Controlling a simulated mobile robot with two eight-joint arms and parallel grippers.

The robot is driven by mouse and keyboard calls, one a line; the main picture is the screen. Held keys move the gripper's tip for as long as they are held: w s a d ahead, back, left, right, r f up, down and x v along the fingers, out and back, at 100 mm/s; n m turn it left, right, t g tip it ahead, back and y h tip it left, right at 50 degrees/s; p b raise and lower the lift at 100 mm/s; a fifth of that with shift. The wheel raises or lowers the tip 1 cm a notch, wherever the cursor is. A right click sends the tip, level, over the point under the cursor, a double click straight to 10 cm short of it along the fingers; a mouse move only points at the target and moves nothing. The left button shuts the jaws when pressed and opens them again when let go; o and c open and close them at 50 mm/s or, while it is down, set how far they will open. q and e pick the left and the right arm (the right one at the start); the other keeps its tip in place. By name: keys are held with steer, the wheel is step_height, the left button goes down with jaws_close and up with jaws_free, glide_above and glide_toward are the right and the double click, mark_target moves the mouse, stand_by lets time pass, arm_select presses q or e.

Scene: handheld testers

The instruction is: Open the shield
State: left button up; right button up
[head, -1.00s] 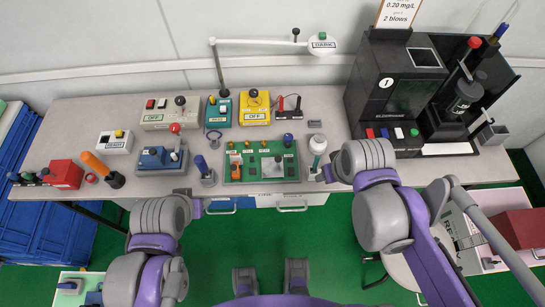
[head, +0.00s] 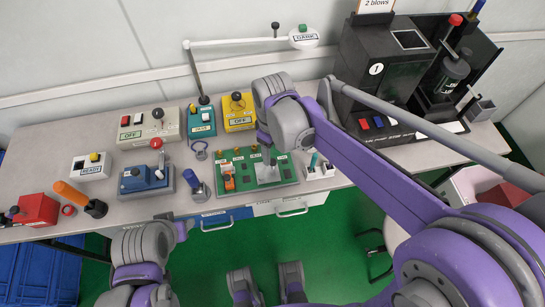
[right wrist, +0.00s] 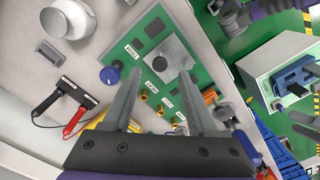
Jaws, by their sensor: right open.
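No part is clearly readable as the shield. A black machine (head: 372,62) with a dark front panel stands at the back right in the head view; whether that panel is a shield I cannot tell. My right gripper (right wrist: 160,72) is open and empty above the green control board (head: 284,172). The right arm hides part of the board in the head view. My left gripper (head: 184,229) is near the table's front edge; its jaw state is unclear.
A white lamp arm (head: 240,42) spans the back.

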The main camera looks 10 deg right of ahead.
mark_target(273, 161)
steer(key=shift+f, duration=1.95)
jaws_close()
